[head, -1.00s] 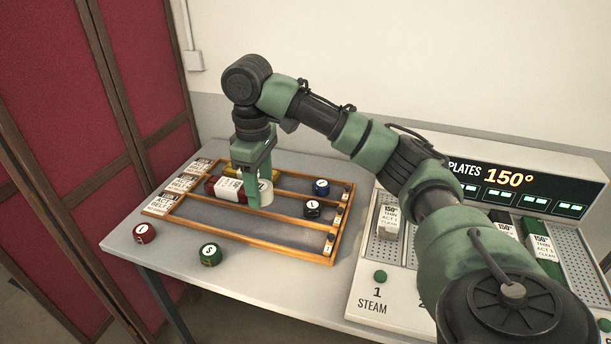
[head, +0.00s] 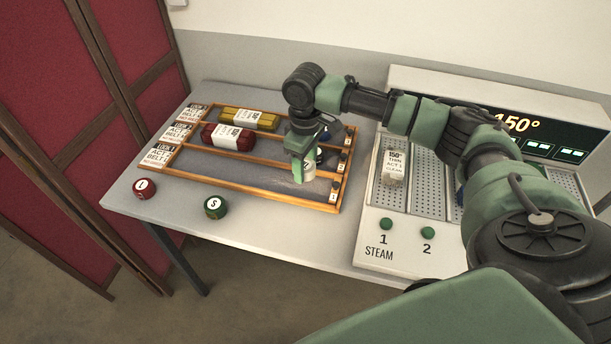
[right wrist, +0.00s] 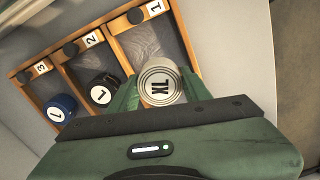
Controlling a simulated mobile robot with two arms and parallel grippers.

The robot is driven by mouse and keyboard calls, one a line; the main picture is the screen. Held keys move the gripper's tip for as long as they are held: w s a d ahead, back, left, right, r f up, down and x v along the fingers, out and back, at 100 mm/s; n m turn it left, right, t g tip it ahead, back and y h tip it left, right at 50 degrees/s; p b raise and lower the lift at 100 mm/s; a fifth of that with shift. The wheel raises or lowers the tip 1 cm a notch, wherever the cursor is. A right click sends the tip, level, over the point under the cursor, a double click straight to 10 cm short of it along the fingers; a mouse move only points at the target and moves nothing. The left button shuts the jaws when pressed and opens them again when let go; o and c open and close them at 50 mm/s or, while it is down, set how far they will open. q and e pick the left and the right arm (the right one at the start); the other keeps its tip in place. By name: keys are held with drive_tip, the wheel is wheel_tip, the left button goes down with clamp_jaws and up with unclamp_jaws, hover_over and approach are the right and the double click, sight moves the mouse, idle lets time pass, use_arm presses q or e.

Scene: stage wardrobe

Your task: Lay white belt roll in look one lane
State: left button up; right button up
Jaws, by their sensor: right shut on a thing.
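The white belt roll (right wrist: 161,84), marked XL on its end, is held between the fingers of my right gripper (head: 303,174). In the head view the roll (head: 311,163) shows only partly behind a finger. The gripper is over the right part of the wooden lane tray (head: 252,190), around the nearest lane. That lane (head: 240,170), marked 1 at its right end, shows no roll lying in it. In the right wrist view the roll is by the divider between lanes 1 and 2; whether it touches the floor I cannot tell. My left gripper is out of view.
A red bundle (head: 228,138) lies in the middle lane and a mustard one (head: 247,119) in the far lane. A black roll (right wrist: 102,90) and a blue roll (right wrist: 60,108) sit in lanes 2 and 3. Red (head: 144,188) and green (head: 215,207) rolls stand in front. A steam machine (head: 400,215) is right.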

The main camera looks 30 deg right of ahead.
sight(305, 187)
drive_tip(key=shift+f, duration=0.7)
wheel_tip(305, 187, down, 3)
drive_tip(key=shift+f, duration=0.4)
use_arm(q)
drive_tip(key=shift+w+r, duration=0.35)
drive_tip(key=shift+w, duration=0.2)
drive_tip(key=shift+p, duration=0.3)
use_arm(e)
drive_tip(key=shift+f, duration=0.1)
drive_tip(key=o, duration=1.2)
use_arm(q)
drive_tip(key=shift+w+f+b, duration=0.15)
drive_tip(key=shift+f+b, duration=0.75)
drive_tip(key=shift+b, duration=0.05)
use_arm(e)
wheel_tip(305, 187, up, 12)
drive_tip(key=shift+r, duration=0.15)
